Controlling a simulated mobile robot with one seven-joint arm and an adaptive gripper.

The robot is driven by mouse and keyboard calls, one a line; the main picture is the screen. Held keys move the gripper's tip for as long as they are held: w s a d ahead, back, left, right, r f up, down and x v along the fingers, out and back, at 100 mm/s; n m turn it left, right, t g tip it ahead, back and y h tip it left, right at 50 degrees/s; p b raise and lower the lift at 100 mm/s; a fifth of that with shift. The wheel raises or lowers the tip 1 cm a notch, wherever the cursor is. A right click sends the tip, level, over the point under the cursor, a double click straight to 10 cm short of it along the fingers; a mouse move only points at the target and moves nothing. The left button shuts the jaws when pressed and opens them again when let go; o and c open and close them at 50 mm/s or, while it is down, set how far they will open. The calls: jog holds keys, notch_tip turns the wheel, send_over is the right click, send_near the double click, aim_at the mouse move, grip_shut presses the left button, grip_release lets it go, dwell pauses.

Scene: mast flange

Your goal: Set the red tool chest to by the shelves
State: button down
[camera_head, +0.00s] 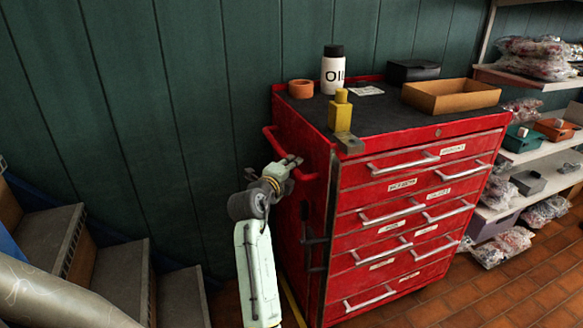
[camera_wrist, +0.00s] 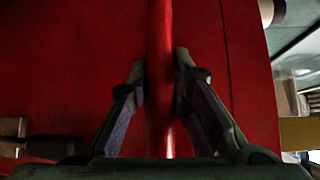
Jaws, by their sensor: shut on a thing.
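The red tool chest (camera_head: 392,215) stands against the dark green panelled wall, with several labelled drawers facing front right. A red push handle (camera_head: 271,137) sticks out from its left side. My gripper (camera_head: 289,166) is at this handle. In the wrist view, my gripper (camera_wrist: 163,85) has one finger on each side of the red handle bar (camera_wrist: 160,40) and is shut on it. The chest's red side panel (camera_wrist: 75,70) fills most of that view. The shelves (camera_head: 537,150) stand just right of the chest in the head view, partly cut off by the picture edge.
On the chest's dark top stand an oil bottle (camera_head: 332,70), a yellow bottle (camera_head: 340,112), an orange ring-like item (camera_head: 301,89), a black box (camera_head: 413,70) and an open cardboard tray (camera_head: 451,97). Steps (camera_head: 110,270) are at lower left. Tiled floor (camera_head: 480,295) is bare at lower right.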

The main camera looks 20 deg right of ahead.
jog(key=d+b, duration=0.2)
jog(key=d, duration=1)
jog(key=d+b, duration=0.2)
jog(key=d, duration=1)
jog(key=shift+w+r, duration=0.1)
jog(key=shift+w, duration=0.1)
jog(key=shift+d, duration=1)
jog(key=c, duration=1.9)
grip_release()
jog(key=shift+o, duration=1.1)
jog(key=shift+a, duration=0.1)
jog(key=shift+o, duration=1.2)
jog(key=shift+w, duration=0.1)
jog(key=shift+a, duration=0.1)
jog(key=shift+a, duration=0.1)
